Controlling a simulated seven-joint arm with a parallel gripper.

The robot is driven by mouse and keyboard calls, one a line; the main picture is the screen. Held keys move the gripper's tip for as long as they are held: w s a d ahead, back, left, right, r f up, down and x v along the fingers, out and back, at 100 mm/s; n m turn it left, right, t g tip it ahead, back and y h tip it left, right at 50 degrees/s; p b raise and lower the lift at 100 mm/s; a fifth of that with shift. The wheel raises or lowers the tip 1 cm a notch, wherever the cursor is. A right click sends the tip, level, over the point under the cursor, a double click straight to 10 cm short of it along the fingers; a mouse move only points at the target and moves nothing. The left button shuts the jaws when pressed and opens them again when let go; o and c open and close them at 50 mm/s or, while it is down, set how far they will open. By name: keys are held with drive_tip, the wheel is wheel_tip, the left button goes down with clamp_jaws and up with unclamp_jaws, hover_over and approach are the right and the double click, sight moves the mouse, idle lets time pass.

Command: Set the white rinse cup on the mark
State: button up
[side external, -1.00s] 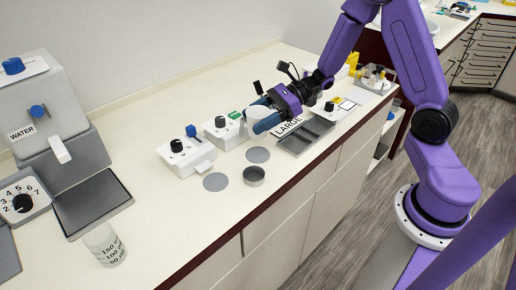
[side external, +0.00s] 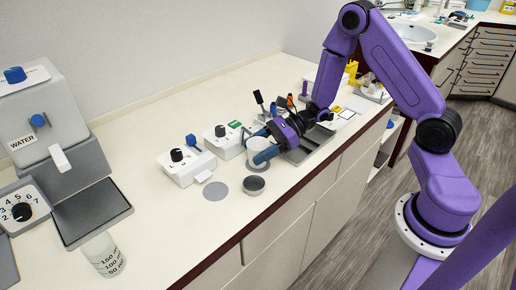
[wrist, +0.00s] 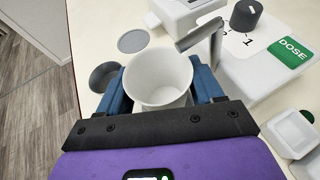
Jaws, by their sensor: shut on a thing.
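My gripper (side external: 264,150) is shut on the white rinse cup (side external: 257,146), with one blue finger on each side. In the wrist view the cup (wrist: 160,82) is upright, empty inside and between the fingers of my gripper (wrist: 160,88). In the side view the cup is over or on a grey round mark, whose edge (side external: 266,168) shows beside it; I cannot tell whether its base touches. A second grey round mark (side external: 215,190) lies bare to the left; it also shows in the wrist view (wrist: 133,41).
A small dark metal bowl (side external: 254,185) stands close in front of the cup. White dispenser boxes with black knobs (side external: 187,166) (side external: 224,140) stand behind. A grey spout (wrist: 203,36) reaches close to the cup's rim. A grey tray (side external: 310,143) lies to the right. A measuring beaker (side external: 103,255) stands front left.

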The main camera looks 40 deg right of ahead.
drive_tip(key=shift+f, duration=0.2)
drive_tip(key=o, duration=1)
drive_tip(key=shift+r, duration=0.1)
